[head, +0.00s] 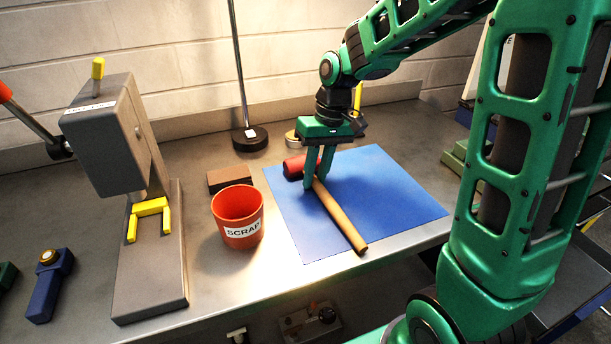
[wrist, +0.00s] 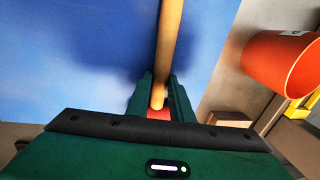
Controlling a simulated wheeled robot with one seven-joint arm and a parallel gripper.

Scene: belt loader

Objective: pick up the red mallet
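The red mallet has a dull red cylindrical head (head: 294,166) and a long tan wooden handle (head: 341,223). It is over the blue mat, its handle end toward the mat's front edge. My gripper (head: 314,184) points down over the handle close to the head. In the wrist view the handle (wrist: 169,40) runs between the two fingers of my gripper (wrist: 161,84), with a narrow gap matching its width. The fingers appear shut on the handle. A patch of red shows between them; most of the head is hidden there. I cannot tell whether the mallet is raised off the mat.
The blue mat (head: 394,195) lies on a grey bench. Left of it stand an orange scrap bin (head: 231,232), a brown block (head: 229,178) and a grey press (head: 105,135). Behind it is a pole on a round black base (head: 250,139). The mat's right side is clear.

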